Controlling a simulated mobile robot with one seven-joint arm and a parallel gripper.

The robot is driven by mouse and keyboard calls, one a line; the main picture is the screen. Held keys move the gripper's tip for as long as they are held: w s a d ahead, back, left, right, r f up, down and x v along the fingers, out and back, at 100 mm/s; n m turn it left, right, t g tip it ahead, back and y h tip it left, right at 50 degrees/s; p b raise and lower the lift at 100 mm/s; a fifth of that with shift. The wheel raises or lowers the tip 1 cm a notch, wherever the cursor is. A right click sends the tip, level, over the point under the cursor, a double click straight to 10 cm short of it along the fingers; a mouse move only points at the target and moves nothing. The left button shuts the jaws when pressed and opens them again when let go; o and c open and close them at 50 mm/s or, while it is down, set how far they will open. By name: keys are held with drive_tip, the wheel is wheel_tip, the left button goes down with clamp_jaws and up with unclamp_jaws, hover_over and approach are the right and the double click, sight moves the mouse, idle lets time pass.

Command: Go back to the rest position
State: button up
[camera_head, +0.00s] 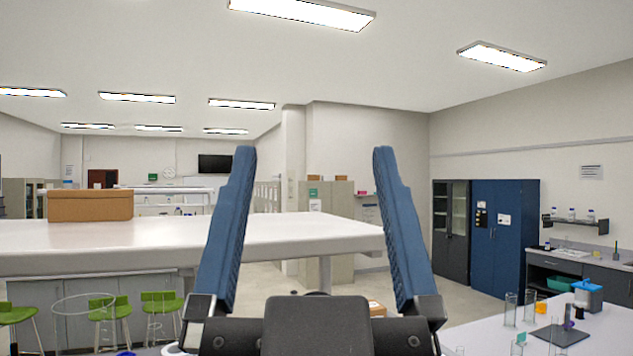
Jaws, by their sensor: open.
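My gripper (313,165) fills the lower middle of the head view. Its two long blue fingers stand upright and wide apart. It is open and nothing is between the fingers; the room beyond shows through the gap. No membrane rig can be made out in this view.
A white bench (290,232) crosses behind the fingers, with a cardboard box (90,206) on its left part. Green stools (108,307) stand below it. At right, another white bench (480,335) holds glass cylinders (510,309) and a blue-topped device (587,295). Blue cabinets (497,235) stand behind.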

drive_tip(key=shift+w, duration=0.1)
wheel_tip(320, 180, down, 18)
drive_tip(key=b, duration=1.7)
drive_tip(key=shift+b, duration=0.4)
